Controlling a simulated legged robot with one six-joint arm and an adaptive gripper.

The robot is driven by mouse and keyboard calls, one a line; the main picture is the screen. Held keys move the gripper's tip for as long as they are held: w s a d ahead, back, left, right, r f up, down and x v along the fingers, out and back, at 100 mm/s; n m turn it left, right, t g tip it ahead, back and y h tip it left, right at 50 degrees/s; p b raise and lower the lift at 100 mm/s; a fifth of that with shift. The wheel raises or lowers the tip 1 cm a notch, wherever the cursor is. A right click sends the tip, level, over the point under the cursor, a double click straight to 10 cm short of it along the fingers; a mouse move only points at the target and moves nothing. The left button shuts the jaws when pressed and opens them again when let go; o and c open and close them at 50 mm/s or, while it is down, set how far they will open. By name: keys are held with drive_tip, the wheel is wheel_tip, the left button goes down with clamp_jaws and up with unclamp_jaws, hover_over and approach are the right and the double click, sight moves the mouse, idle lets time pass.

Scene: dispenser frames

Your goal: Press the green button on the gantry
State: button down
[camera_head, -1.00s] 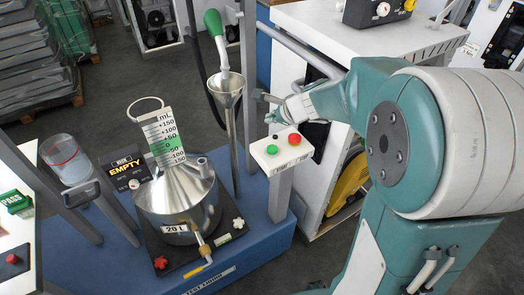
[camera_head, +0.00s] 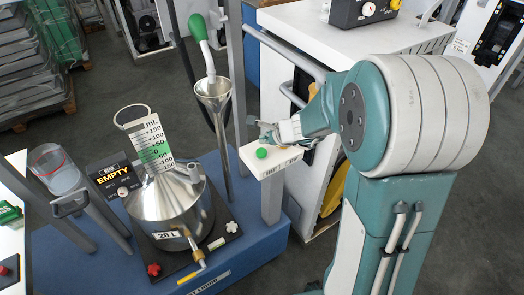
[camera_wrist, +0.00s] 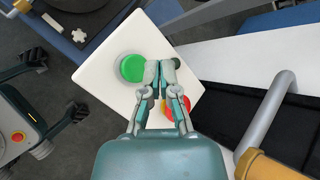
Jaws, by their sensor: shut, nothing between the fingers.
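The green button (camera_head: 261,153) sits at the left front of a white sloped panel (camera_head: 283,163) on a post of the blue gantry. In the wrist view the green button (camera_wrist: 132,68) is round and in plain sight on the white panel (camera_wrist: 103,62). My gripper (camera_wrist: 161,68) is shut and empty, its tips just right of the green button; I cannot tell whether they touch the panel. A red button (camera_wrist: 170,106) is partly hidden behind the fingers. In the head view my gripper (camera_head: 264,131) is over the panel's back edge, behind the green button.
A metal funnel (camera_head: 213,90) with a green-handled valve stands left of the panel. A steel vessel (camera_head: 166,200) is further left on the blue base (camera_head: 90,255). A white cabinet (camera_head: 330,45) with a grey rail (camera_head: 285,50) is behind and right of the panel.

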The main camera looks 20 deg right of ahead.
sight(259, 149)
drive_tip(key=shift+f, duration=0.8)
drive_tip(key=shift+a+f, duration=0.15)
drive_tip(key=shift+a, duration=0.3)
drive_tip(key=shift+d, duration=0.35)
drive_tip(key=shift+a, duration=0.2)
drive_tip(key=shift+d, duration=0.1)
drive_tip(key=shift+f, duration=0.35)
drive_tip(key=shift+s+f, duration=0.1)
drive_tip(key=shift+f, duration=0.4)
idle(0.6)
drive_tip(key=shift+r, duration=0.9)
